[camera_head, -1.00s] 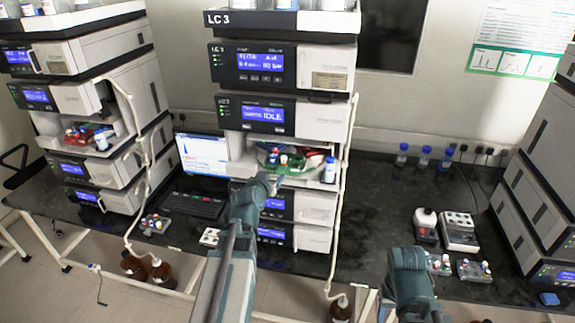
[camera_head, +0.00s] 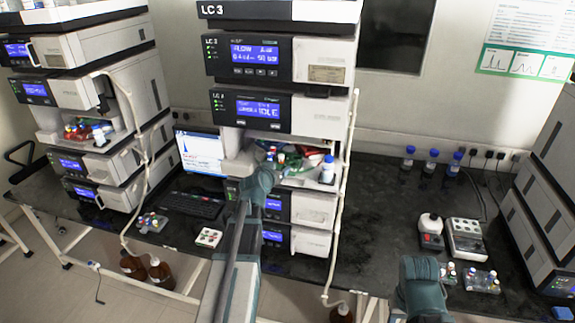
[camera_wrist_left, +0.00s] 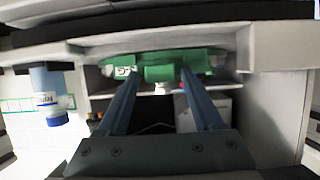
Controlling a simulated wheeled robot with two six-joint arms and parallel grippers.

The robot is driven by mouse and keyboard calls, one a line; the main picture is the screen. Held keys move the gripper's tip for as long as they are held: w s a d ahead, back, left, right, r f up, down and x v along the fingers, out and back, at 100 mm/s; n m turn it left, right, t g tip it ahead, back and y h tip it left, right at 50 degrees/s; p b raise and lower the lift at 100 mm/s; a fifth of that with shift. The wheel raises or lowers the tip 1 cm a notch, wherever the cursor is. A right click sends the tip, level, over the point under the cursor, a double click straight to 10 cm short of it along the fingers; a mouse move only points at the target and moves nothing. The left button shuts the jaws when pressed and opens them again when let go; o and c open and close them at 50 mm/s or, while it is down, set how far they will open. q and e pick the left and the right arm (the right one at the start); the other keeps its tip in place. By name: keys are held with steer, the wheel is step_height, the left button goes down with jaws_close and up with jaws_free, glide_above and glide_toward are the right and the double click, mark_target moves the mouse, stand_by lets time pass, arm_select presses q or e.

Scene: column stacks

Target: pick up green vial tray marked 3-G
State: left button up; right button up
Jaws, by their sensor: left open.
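The green vial tray (camera_head: 291,161) sits in the open bay of the LC 3 stack, partly hidden behind my left wrist, with small vials on it. In the left wrist view the green tray (camera_wrist_left: 205,58) is upside down, with a white label (camera_wrist_left: 125,71) whose text looks inverted and hard to read. My left gripper (camera_wrist_left: 160,76) is open, its two fingers on either side of a green tab at the tray's front. I cannot tell whether they touch it. In the head view its fingers are largely hidden. My right arm shows at the bottom right, but its fingers do not.
A white bottle with a blue cap (camera_head: 327,170) stands at the right of the bay, and a tube (camera_head: 348,185) hangs beside it. Vial racks (camera_head: 481,281) and a vortex-like device (camera_head: 430,232) sit on the right bench.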

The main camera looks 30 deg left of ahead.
arm_select(q)
steer(key=shift+s+a+r, duration=0.1)
steer(key=shift+s, duration=0.1)
steer(key=shift+c, duration=0.3)
jaws_close()
steer(key=shift+r, duration=0.1)
